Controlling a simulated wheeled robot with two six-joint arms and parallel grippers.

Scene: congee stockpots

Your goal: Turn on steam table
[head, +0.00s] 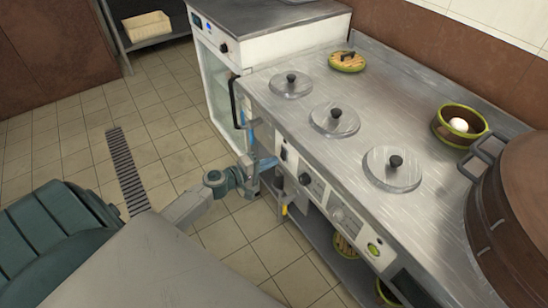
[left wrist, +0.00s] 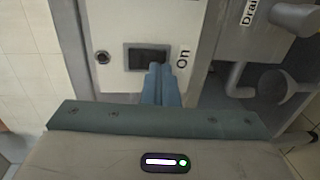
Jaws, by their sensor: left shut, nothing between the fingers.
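The steam table (head: 290,120) is a steel counter with three round knobbed lids set in its top, in the head view. Its front panel has a dark rocker switch (head: 284,153), knobs and a green button. In the left wrist view the dark switch (left wrist: 148,58) sits in a white panel beside the label "On". My left gripper (left wrist: 161,68) is shut and empty, with its blue fingertips over the switch's lower edge, near the "On" label. I cannot tell whether they press it. In the head view the left gripper (head: 268,164) is at the panel's front. My right gripper is not in view.
A large brown pot (head: 515,215) stands at the counter's right, beside a green-rimmed bowl (head: 460,124) holding a white object. A green-rimmed round item (head: 347,61) lies at the back. A white glass-fronted cabinet (head: 225,70) adjoins the left end. Tiled floor (head: 170,135) is open at left.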

